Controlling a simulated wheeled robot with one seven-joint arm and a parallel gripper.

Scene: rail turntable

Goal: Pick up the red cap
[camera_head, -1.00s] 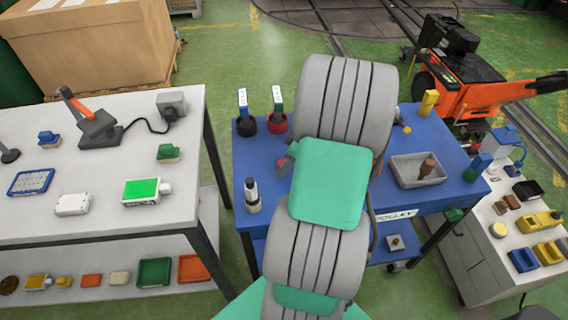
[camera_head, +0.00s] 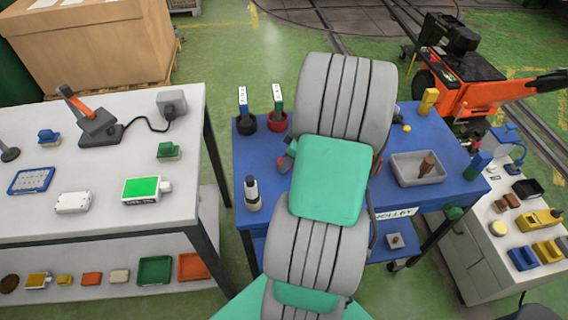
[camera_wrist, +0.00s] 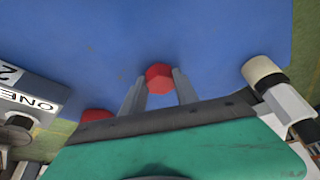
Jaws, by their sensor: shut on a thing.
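The red cap (camera_wrist: 159,77) sits between the fingertips of my gripper (camera_wrist: 159,88) in the wrist view, with the blue tabletop behind it. The gripper is shut on it. In the head view my gripper (camera_head: 287,161) shows only in part at the left of my arm, over the blue table. A bit of red, likely the cap, shows at its upper edge in that view. My arm hides most of the hand and the table's middle.
On the blue table (camera_head: 255,160) stand a black holder (camera_head: 246,126), a red holder (camera_head: 277,122), a bottle (camera_head: 252,196) and a grey tray (camera_head: 418,181). A white table (camera_head: 100,215) stands at left.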

